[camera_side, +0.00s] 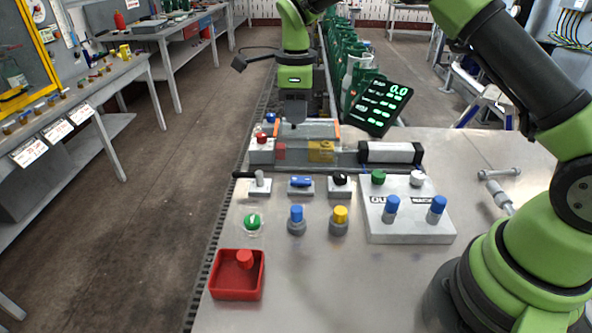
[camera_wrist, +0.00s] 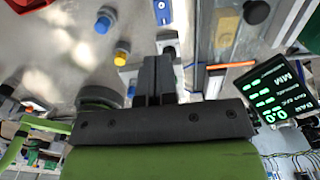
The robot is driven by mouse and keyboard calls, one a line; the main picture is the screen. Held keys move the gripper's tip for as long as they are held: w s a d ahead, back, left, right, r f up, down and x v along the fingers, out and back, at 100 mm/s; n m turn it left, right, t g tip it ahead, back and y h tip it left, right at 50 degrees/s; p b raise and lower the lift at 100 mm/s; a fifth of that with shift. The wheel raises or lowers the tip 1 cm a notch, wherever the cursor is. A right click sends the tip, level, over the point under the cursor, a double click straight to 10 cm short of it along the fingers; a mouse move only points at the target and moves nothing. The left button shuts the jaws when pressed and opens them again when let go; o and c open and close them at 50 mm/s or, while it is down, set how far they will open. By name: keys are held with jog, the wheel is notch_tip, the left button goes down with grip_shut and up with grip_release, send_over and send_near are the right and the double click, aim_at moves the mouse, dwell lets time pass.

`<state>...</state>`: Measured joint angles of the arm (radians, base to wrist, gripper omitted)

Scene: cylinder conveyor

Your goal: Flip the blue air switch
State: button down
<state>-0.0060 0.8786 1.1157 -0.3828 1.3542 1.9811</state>
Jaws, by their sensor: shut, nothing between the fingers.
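The blue air switch (camera_side: 301,182) is a blue lever on a small grey base, in the middle of a row of three switches on the table. In the wrist view the blue piece at the top (camera_wrist: 163,12) appears to be this switch, cut off by the frame edge. My gripper (camera_side: 294,122) hangs pointing down above the conveyor end, behind and above the switch in the side view, apart from it. Its fingers (camera_wrist: 156,62) are together and empty. Which way the lever is set is hard to tell.
In front are green (camera_side: 252,222), blue (camera_side: 297,218) and yellow (camera_side: 340,219) buttons and a red tray (camera_side: 237,288). A white panel (camera_side: 410,232) stands right.

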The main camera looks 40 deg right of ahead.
aim_at(296, 180)
notch_tip(296, 180, down, 14)
jog(key=shift+r, duration=0.1)
dwell(0.4)
